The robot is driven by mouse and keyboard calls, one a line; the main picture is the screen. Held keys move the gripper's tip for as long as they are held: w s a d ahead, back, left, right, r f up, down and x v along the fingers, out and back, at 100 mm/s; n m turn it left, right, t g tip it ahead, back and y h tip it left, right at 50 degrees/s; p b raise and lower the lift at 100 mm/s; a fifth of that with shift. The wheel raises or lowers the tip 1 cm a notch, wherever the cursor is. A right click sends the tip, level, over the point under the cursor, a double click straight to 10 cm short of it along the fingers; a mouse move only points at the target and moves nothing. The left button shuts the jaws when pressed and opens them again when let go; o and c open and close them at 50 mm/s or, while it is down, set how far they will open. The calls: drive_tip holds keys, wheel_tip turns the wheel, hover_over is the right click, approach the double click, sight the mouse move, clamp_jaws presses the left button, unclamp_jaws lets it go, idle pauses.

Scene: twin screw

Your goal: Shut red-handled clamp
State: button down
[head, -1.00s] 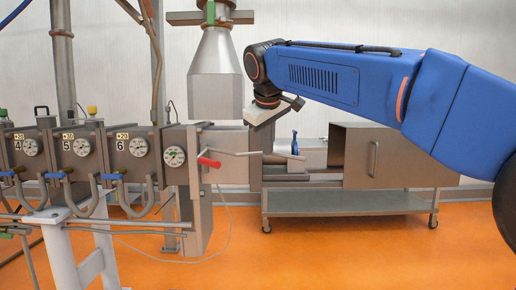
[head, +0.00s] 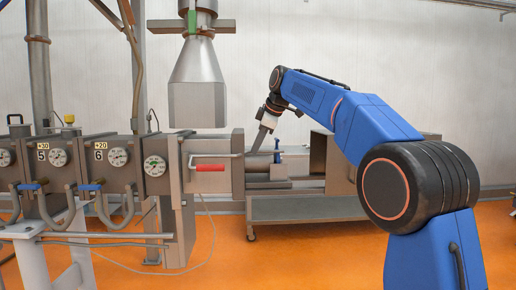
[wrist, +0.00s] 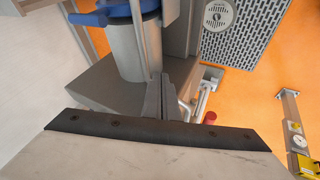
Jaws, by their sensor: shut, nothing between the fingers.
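The red-handled clamp (head: 209,167) is on the front of the steel block at the end of the machine. Its red grip lies level against the block, with a thin metal bar just above it. My gripper (head: 256,146) points down and left, right of the clamp and apart from it. In the wrist view my gripper's fingers (wrist: 160,95) are together with nothing held between them. A small red end (wrist: 210,117), likely the clamp's grip, shows to their right. The clamp's pivot and latch are too small to make out.
A steel hopper (head: 198,85) hangs above the block. A steel trolley (head: 305,207) with a box stands to the right, with a blue part (head: 277,150) near my gripper. Gauges and hoses (head: 90,165) line the machine at left. Orange floor is free in front.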

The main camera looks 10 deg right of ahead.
drive_tip(key=shift+w+a+n, duration=0.2)
drive_tip(key=shift+w+n, duration=0.3)
drive_tip(key=shift+w, duration=0.6)
drive_tip(key=shift+g, duration=0.3)
drive_tip(key=s+d+r, duration=0.3)
drive_tip(key=s+r, duration=0.5)
drive_tip(key=r, duration=0.1)
drive_tip(key=shift+s+d+r, duration=0.2)
drive_tip(key=shift+s+r, duration=0.05)
